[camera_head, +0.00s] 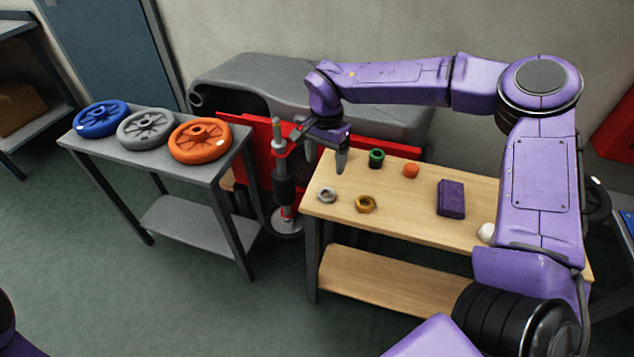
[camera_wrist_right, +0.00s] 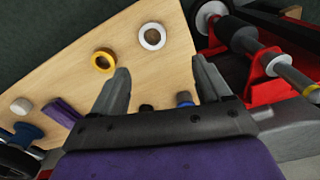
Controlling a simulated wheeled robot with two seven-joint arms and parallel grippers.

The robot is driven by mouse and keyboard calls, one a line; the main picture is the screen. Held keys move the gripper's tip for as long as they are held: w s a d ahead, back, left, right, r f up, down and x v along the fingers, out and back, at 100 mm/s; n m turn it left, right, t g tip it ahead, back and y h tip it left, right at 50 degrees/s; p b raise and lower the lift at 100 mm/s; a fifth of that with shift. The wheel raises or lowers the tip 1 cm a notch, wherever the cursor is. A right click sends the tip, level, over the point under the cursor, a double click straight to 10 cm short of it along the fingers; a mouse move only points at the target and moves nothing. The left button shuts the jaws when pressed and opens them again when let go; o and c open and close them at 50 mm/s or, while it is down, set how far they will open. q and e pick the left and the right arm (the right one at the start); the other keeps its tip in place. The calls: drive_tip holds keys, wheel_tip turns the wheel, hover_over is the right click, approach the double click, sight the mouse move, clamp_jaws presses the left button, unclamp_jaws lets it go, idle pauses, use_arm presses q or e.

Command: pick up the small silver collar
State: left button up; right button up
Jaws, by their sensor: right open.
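The small silver collar (camera_head: 326,195) lies flat near the left end of the wooden table (camera_head: 440,220). It also shows as a pale ring in the right wrist view (camera_wrist_right: 141,38), beyond the fingertips. My right gripper (camera_head: 326,164) points down above the table's left end, over and slightly behind the collar. Its two fingers stand apart with nothing between them in the right wrist view (camera_wrist_right: 162,72). My left gripper is out of view.
A gold collar (camera_head: 365,204) lies close beside the silver one. A green-black ring (camera_head: 376,158), an orange piece (camera_head: 411,170) and a purple block (camera_head: 451,198) are further along. A red-framed machine (camera_head: 279,149) borders the table's left end.

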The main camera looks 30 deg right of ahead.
sight(327, 196)
drive_tip(key=f, duration=0.3)
drive_tip(key=shift+s+a+f, duration=0.1)
drive_tip(key=shift+s+f, duration=0.25)
drive_tip(key=shift+s, duration=0.05)
drive_tip(key=shift+s+f, duration=0.25)
drive_tip(key=shift+f, duration=0.05)
wheel_tip(327, 196, down, 5)
drive_tip(key=shift+f, duration=0.2)
drive_tip(key=c, duration=1.2)
